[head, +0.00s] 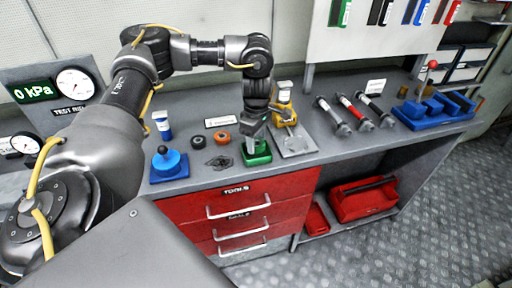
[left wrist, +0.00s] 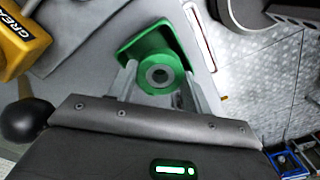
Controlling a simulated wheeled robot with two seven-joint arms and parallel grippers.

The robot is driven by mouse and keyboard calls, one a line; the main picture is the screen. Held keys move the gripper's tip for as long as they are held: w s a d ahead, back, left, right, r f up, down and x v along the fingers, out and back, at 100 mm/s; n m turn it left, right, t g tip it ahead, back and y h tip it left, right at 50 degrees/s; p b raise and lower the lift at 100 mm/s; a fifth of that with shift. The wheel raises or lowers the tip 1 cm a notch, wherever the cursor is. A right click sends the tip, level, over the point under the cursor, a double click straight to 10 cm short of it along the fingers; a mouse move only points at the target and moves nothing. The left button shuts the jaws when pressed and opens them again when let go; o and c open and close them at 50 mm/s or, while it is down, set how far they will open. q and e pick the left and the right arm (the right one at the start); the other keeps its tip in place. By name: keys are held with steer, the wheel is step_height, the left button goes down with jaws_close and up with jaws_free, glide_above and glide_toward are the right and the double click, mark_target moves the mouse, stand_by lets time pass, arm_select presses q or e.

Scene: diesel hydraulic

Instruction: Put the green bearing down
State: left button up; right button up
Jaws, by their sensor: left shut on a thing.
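My left gripper (head: 252,143) points down at the front of the grey bench. In the left wrist view its fingers (left wrist: 162,84) are shut on the green bearing (left wrist: 160,72), a round green piece with a dark grey centre and hole. A green tray (left wrist: 131,47) lies directly beyond the bearing; it also shows in the head view (head: 260,159) under the gripper. I cannot tell whether the bearing touches the tray. In the head view the bearing is hard to tell apart from the fingers and tray. My right gripper is not in view.
An orange ring (head: 223,137), a black ring (head: 196,142) and dark seals (head: 218,162) lie left of the tray. A yellow grease tool (head: 284,112) stands close on the right. A blue fixture (head: 168,164) is farther left. Cylinders (head: 352,112) and a blue rack (head: 432,110) stand right.

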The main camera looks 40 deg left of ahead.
mark_target(256, 142)
arm_select(q)
steer(key=shift+w+a+f, duration=0.15)
steer(key=shift+f, duration=0.8)
steer(key=shift+w+a+f, duration=0.1)
steer(key=shift+f, duration=0.85)
steer(key=shift+s, duration=0.1)
steer(key=o, duration=0.8)
steer(key=shift+f, duration=0.1)
step_height(256, 142, up, 12)
steer(key=shift+r+p, duration=0.2)
steer(key=shift+p, duration=0.25)
